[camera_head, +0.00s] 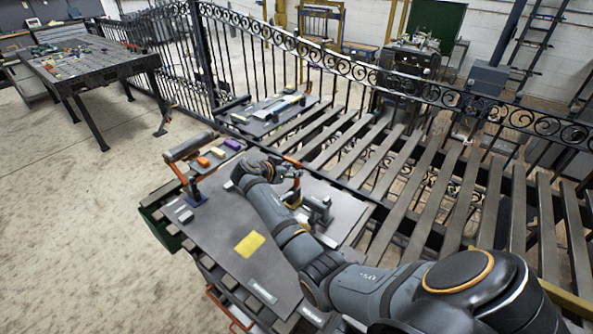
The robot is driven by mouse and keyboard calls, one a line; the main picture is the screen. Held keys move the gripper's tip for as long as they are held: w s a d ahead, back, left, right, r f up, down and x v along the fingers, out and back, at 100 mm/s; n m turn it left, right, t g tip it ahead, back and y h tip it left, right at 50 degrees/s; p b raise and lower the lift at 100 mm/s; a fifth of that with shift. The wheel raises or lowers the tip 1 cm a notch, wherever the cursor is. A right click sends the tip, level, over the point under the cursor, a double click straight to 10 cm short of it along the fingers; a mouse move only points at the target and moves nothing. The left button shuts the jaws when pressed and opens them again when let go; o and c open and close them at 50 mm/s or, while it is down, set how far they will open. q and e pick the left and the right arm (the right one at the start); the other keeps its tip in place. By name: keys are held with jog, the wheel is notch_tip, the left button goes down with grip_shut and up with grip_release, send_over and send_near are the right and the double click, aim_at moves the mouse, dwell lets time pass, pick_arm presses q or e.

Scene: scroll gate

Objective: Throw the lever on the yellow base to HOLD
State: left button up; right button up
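My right arm reaches in from the lower right over a grey workbench top (222,225). Its wrist bends over the bench's far side, and my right gripper (289,190) is small and partly hidden there. I cannot tell whether its fingers are open or shut. An orange upright part (294,163) stands right by the gripper, and a little yellow (294,205) shows just below it. I cannot tell which of these is the lever or its base, nor its setting, nor whether the gripper touches it. A grey metal fixture (317,209) stands just right of the gripper. My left gripper is not in view.
A flat yellow square (249,244) lies on the bench. A black scroll gate (345,75) runs behind. Open floor (75,215) lies to the left.

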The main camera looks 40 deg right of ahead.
jog(key=v, duration=0.8)
